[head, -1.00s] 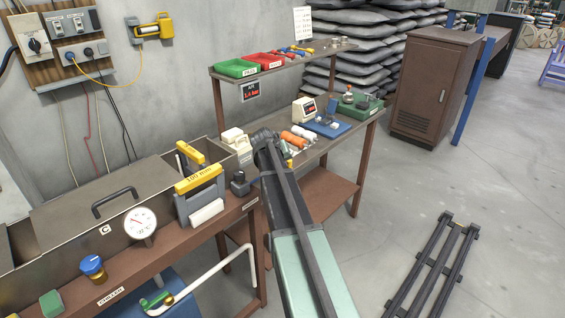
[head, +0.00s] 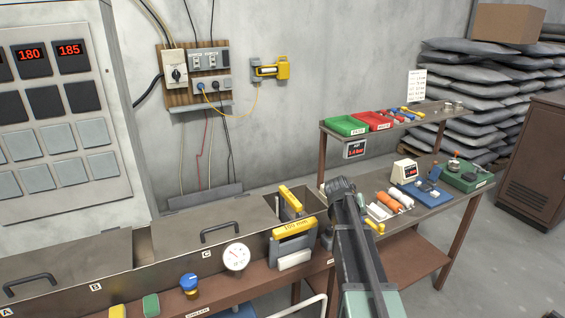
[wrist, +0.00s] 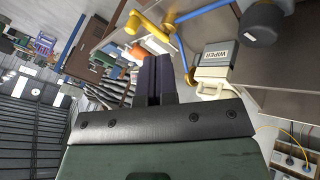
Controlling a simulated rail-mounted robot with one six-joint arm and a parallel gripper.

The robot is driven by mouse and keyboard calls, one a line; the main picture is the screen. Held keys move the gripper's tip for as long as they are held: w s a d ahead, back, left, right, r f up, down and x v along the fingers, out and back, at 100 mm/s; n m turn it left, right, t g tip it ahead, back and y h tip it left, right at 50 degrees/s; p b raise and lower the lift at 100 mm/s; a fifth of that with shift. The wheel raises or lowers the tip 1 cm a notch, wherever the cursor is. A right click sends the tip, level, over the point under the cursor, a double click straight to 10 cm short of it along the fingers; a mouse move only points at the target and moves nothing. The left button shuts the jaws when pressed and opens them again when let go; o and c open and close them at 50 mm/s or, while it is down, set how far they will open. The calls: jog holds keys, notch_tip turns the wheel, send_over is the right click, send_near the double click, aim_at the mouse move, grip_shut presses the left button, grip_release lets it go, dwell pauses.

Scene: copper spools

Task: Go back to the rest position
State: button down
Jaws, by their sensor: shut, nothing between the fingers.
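My gripper (wrist: 154,80) shows in the wrist view as two dark fingers pressed together, with nothing between them. In the head view my arm reaches up from the lower right, and its end is between the trough and the workbench; the fingers are hidden there. In the wrist view a white box marked WIPER (wrist: 215,58) is to the right of the fingers, apart from them. A yellow part (wrist: 140,27) is beyond the fingertips, slightly left.
A trough with lids (head: 205,228) and a yellow-handled block (head: 293,240) stand left of my arm. The workbench (head: 428,202) right of it holds orange and white spools (head: 390,203), a blue plate and a green box. A shelf (head: 395,128) carries green and red trays.

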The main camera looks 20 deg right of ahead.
jog(key=s+a+f+n+g+y, duration=0.1)
jog(key=s+a+n+y, duration=0.1)
jog(key=s+a, duration=0.8)
jog(key=s+a+f+n+g+y, duration=0.1)
jog(key=s+a+y, duration=0.3)
jog(key=s+a, duration=0.7)
jog(key=a+f+n, duration=0.1)
jog(key=a, duration=0.5)
jog(key=shift+a+n+y, duration=0.25)
jog(key=shift+n+y, duration=0.05)
jog(key=shift+n, duration=0.1)
